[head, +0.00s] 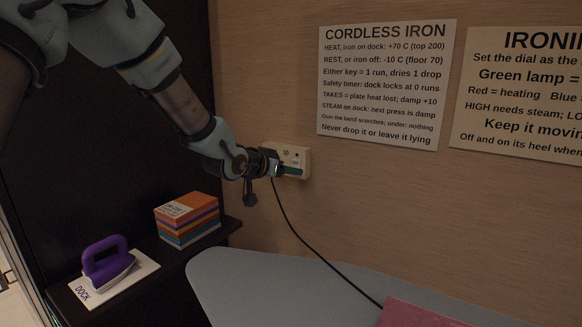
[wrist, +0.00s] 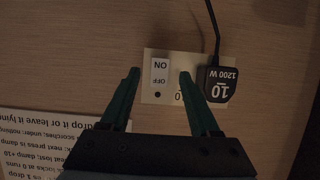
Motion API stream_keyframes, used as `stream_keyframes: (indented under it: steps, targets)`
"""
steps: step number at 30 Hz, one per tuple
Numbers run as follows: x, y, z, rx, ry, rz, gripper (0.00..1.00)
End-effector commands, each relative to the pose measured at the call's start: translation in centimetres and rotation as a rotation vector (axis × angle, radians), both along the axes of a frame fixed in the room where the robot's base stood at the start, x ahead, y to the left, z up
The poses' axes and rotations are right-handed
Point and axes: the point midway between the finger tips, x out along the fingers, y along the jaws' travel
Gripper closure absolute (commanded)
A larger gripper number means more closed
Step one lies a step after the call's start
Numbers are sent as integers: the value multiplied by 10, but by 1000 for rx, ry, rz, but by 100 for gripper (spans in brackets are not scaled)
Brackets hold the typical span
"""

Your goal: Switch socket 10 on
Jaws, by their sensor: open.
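Socket 10 (head: 296,156) is a pale plate on the wood wall. In the wrist view the socket plate (wrist: 149,97) appears upside down, with a white rocker switch (wrist: 160,72) marked ON and OFF and a small dark dot beside its OFF end. A black plug (wrist: 218,84) marked 10, 1200 W sits at the plate's right side in that view, with a black cord. My gripper (wrist: 159,74) is open and empty, its green fingertips on either side of the switch. In the head view my gripper (head: 284,170) is close in front of the socket and hides part of it.
The cord (head: 310,246) runs down to a pink cloth (head: 415,314) on the grey ironing board (head: 240,290). A purple iron (head: 106,262) rests on the white dock mat (head: 140,271), beside stacked boxes (head: 187,222). Instruction sheets (head: 385,84) hang right of the socket.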

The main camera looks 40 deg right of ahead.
Motion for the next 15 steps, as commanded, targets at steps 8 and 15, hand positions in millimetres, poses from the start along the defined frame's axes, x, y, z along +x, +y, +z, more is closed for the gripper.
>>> stream_keyframes:
  steps: [8,15]
  targets:
    - [6,-23,-9,1,1,0,38]
    - [7,-25,-11,1,0,1,38]
